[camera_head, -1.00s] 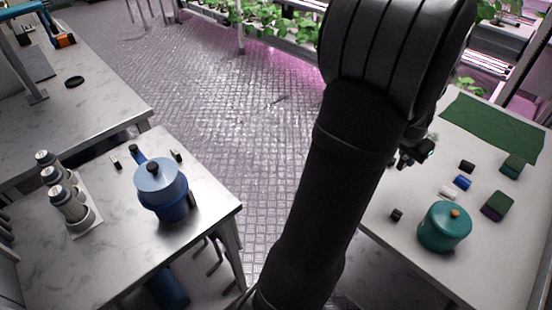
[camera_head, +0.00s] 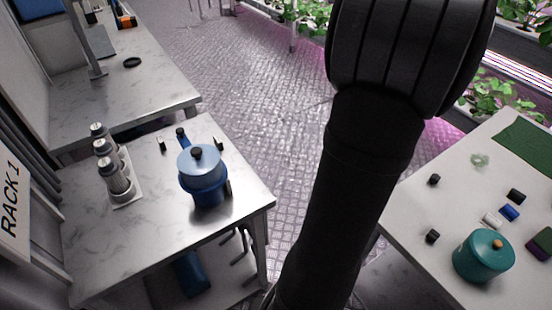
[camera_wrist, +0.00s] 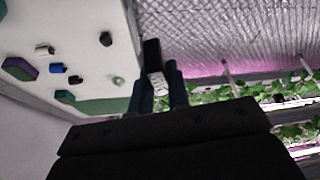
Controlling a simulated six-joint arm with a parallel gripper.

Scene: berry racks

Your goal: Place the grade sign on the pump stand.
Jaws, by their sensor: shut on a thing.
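My gripper (camera_wrist: 160,92) shows in the wrist view with its two dark fingers closed around a small upright piece (camera_wrist: 153,57), black above and pale below. I take this piece to be the grade sign; no lettering is readable on it. It is held in the air, with the floor and the edge of the right table behind it. In the head view my arm hides the gripper and the piece. I cannot tell for sure which thing is the pump stand.
The left table holds a blue lidded pot (camera_head: 203,178) and several silver cylinders (camera_head: 115,170) on a pale plate. The right table holds a teal pot (camera_head: 483,257), small blocks (camera_head: 509,212) and a green mat (camera_head: 530,145). Patterned floor (camera_head: 255,100) lies between.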

